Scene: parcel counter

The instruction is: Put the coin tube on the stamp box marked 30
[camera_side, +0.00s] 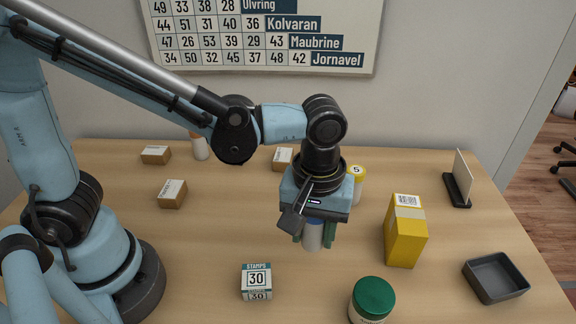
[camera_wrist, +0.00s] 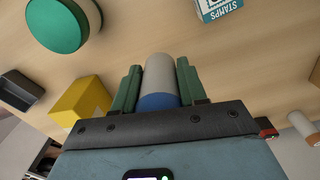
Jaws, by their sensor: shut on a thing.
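My gripper (camera_side: 314,236) is shut on a pale grey tube with a blue end (camera_side: 313,237), taken as the coin tube. In the wrist view the tube (camera_wrist: 160,78) sits between the green fingers (camera_wrist: 158,88), blue end towards the gripper body. The side view shows it upright; whether it clears the counter is hard to tell. The stamp box marked 30 (camera_side: 257,281) stands at the front, left of and nearer the camera than my gripper, its top bare. Part of it shows at the top edge of the wrist view (camera_wrist: 216,8).
A green-lidded jar (camera_side: 372,298) stands at the front, a yellow carton (camera_side: 405,232) and grey tray (camera_side: 496,277) to the right. Small brown boxes (camera_side: 172,194) and an orange-topped bottle (camera_side: 200,147) stand further back.

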